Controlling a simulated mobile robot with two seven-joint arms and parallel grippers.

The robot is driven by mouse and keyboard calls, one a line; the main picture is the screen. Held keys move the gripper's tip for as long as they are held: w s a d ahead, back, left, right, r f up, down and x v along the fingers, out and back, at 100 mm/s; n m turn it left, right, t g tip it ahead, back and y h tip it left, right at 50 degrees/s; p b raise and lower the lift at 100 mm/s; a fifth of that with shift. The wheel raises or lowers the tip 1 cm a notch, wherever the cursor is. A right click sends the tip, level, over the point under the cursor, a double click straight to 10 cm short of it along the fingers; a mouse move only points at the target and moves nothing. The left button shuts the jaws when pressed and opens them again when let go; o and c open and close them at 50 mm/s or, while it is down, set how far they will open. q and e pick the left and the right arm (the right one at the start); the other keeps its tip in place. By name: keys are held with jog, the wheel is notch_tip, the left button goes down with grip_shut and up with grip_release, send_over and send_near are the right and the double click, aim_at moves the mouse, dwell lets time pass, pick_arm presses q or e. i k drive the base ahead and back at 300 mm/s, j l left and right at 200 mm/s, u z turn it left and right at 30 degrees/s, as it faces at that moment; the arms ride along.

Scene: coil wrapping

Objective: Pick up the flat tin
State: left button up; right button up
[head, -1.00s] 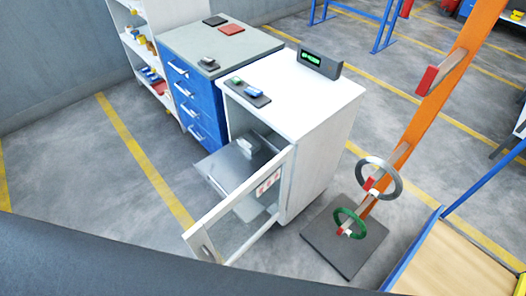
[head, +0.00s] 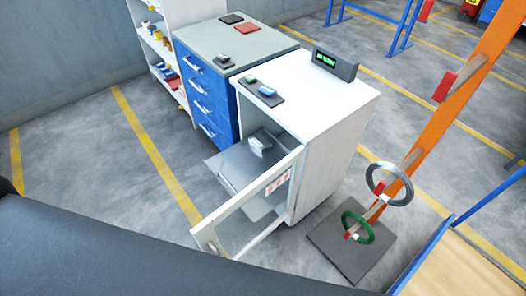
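No object can be told for sure as the flat tin. A small pale object (head: 260,145) sits on the pulled-out grey shelf (head: 228,168) inside the white cabinet (head: 325,150); its exact shape is too small to tell. A dark mat (head: 268,98) on the cabinet top holds a small green item (head: 250,80) and a blue-and-white item (head: 266,90). A red flat item (head: 247,28) and a black flat item (head: 231,18) lie on the grey top of the blue drawer unit (head: 205,100). Neither of my grippers is in view.
The cabinet's glazed door (head: 245,215) stands open toward me. An orange post (head: 435,120) with a grey ring (head: 389,185) and a green ring (head: 358,228) stands right of it. A wooden-topped, blue-edged table (head: 450,270) is at lower right. Floor left of the cabinet is clear.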

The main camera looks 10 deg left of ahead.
aim_at(261, 143)
jog(key=i+j, duration=0.1)
jog(key=j, duration=2.05)
jog(key=i+j, duration=0.15)
jog(key=j, duration=0.95)
jog(key=j+z, duration=0.1)
jog(key=z, duration=1.75)
